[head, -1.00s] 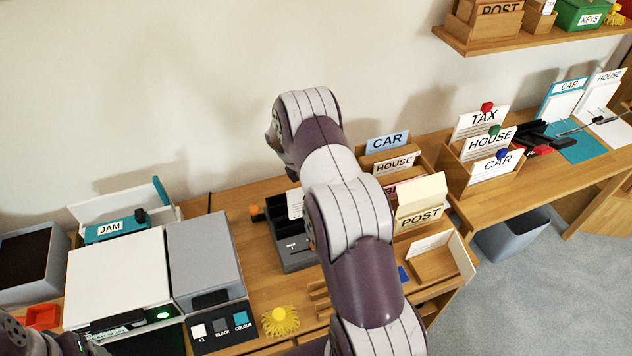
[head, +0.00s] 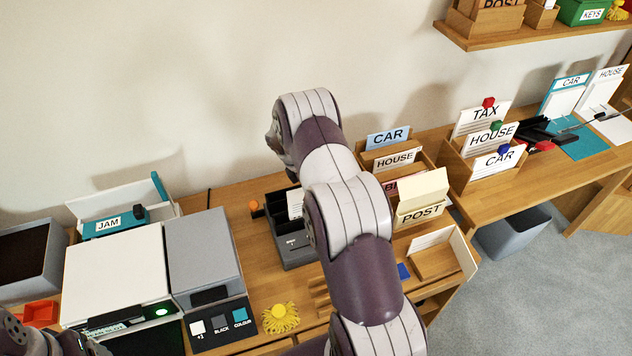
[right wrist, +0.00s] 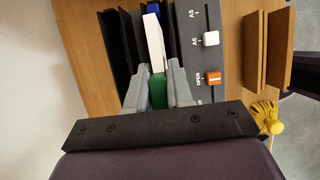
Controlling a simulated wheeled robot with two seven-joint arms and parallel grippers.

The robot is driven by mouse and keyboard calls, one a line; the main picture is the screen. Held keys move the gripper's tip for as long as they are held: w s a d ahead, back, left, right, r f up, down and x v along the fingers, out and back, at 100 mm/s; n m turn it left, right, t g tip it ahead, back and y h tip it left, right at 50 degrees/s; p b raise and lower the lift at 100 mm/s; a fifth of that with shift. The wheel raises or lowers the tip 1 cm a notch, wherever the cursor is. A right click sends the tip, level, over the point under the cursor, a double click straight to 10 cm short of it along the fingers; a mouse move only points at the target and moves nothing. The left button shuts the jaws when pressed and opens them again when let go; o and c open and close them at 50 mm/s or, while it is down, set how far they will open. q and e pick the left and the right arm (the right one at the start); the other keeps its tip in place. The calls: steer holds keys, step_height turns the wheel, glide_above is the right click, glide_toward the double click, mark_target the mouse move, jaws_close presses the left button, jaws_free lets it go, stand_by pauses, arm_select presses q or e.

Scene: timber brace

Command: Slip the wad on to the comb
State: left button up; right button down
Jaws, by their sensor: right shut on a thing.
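The white wad (right wrist: 154,40) stands edge-on in the right wrist view, between the dark plates of a black and grey binding machine (right wrist: 193,60). A green block (right wrist: 158,92) is at its near end. My right gripper (right wrist: 158,88) is shut on the green block, with a grey finger on each side. A small blue piece (right wrist: 152,8) shows beyond the wad. I cannot make out the comb clearly, nor whether the wad touches it. In the head view my right arm hides the gripper; part of the wad (head: 295,203) shows over the machine (head: 292,248). My left gripper's fingers are not visible.
The machine has a white slider (right wrist: 211,39) and an orange slider (right wrist: 213,78). A yellow tasselled thing (head: 281,318) lies on the desk in front. A grey box (head: 203,258) stands to the left, and wooden card holders (head: 433,263) stand to the right.

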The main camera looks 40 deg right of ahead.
steer(key=shift+f+b, duration=1.1)
steer(key=shift+f, duration=0.65)
steer(key=shift+c, duration=2.3)
jaws_free()
steer(key=shift+r, duration=0.1)
step_height(320, 180, up, 8)
steer(key=p, duration=0.6)
steer(key=shift+p, duration=0.3)
